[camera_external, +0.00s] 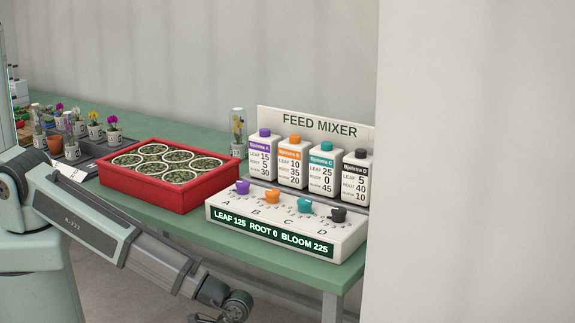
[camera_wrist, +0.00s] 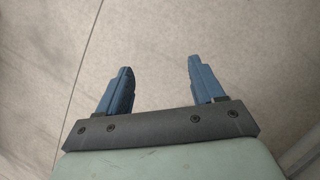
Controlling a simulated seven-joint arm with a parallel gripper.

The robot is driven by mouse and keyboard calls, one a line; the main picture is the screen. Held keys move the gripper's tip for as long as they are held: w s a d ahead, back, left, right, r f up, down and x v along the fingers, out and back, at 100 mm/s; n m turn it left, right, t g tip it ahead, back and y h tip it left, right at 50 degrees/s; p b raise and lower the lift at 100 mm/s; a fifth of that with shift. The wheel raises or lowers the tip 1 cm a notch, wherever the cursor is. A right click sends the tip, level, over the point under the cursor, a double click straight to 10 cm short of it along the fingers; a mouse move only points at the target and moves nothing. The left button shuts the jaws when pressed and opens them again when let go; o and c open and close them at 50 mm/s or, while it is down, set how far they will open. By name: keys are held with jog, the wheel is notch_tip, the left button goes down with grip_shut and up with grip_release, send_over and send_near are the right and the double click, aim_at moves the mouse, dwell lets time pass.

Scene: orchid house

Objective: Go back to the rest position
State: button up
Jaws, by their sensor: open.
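My gripper (camera_wrist: 158,82) shows in the wrist view with its two blue fingers spread apart. Nothing is between them, and only bare floor lies beyond. In the external view my arm reaches down to the lower middle, in front of the green table (camera_external: 210,226) and below its top. The fingers cannot be made out in that view.
A red tray (camera_external: 152,193) of round pots sits near the table's front edge. Right of it stands the feed mixer (camera_external: 285,228) with four coloured knobs, its display reading LEAF 125 ROOT 0 BLOOM 225. Potted orchids (camera_external: 95,126) stand at the left. The floor (camera_wrist: 210,30) is clear.

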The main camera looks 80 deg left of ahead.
jog(key=s+a+f, duration=0.3)
jog(key=s+a, duration=0.5)
jog(key=s+a+f+n+g, duration=0.1)
jog(key=s+a+f, duration=0.3)
jog(key=s+a, duration=0.4)
jog(key=s+a+f+g, duration=0.1)
jog(key=s+a+f, duration=0.2)
jog(key=s+a, duration=0.5)
jog(key=shift+s+a+f, duration=0.3)
jog(key=shift+s, duration=0.3)
dwell(0.8)
